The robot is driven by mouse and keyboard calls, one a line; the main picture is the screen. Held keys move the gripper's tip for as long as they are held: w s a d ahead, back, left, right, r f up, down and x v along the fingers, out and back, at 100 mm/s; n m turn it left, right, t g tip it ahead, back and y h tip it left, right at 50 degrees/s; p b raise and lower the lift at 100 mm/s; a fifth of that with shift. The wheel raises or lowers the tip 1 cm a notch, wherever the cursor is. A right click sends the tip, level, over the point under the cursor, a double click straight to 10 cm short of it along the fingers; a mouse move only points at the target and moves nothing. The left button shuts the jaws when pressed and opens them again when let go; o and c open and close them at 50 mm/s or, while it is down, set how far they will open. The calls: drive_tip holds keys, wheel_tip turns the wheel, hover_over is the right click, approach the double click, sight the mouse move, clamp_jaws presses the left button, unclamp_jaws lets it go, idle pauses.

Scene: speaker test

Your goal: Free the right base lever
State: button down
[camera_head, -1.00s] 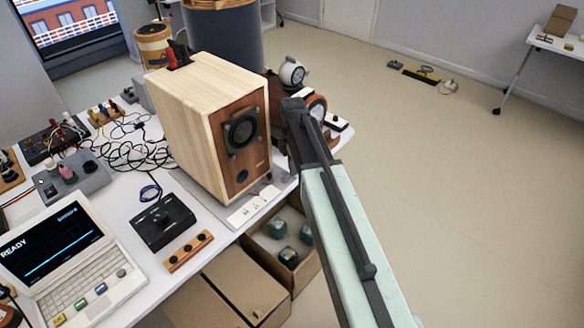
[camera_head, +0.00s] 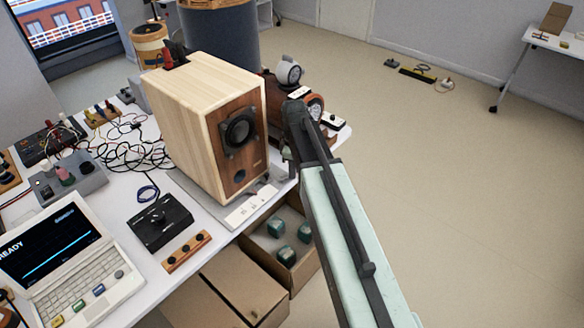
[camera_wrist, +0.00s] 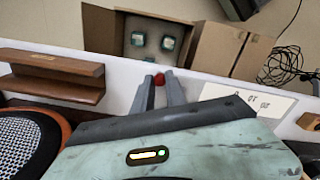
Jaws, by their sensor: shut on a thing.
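A wooden speaker (camera_head: 195,120) stands upright on a grey base plate (camera_head: 215,208) near the table's front edge. My gripper shows in the wrist view (camera_wrist: 161,82), pointing at the white table edge. It is shut on a small red tip, the right base lever (camera_wrist: 160,79), between its fingertips. In the head view my gripper (camera_head: 287,158) is just right of the speaker's lower front, largely hidden by my arm. The lever's grip cannot be made out there.
A white labelled card (camera_head: 250,206) lies in front of the speaker; it also shows in the wrist view (camera_wrist: 262,101). An open cardboard box (camera_head: 262,248) with green cubes is below the edge. Round-faced devices (camera_head: 288,72) stand behind my arm.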

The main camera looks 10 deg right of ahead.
drive_tip(key=shift+s+a+m, duration=0.1)
drive_tip(key=shift+s+m, duration=0.4)
drive_tip(key=shift+m, duration=0.85)
drive_tip(key=shift+s+a+m, duration=0.15)
drive_tip(key=shift+s+m, duration=0.35)
drive_tip(key=shift+m, duration=0.8)
drive_tip(key=shift+s+a+m, duration=0.1)
drive_tip(key=shift+s+m, duration=0.4)
drive_tip(key=shift+m, duration=0.85)
drive_tip(key=c, duration=1.4)
unclamp_jaws()
drive_tip(key=shift+o, duration=0.2)
wheel_tip(320, 180, up, 8)
drive_tip(key=p, duration=0.8)
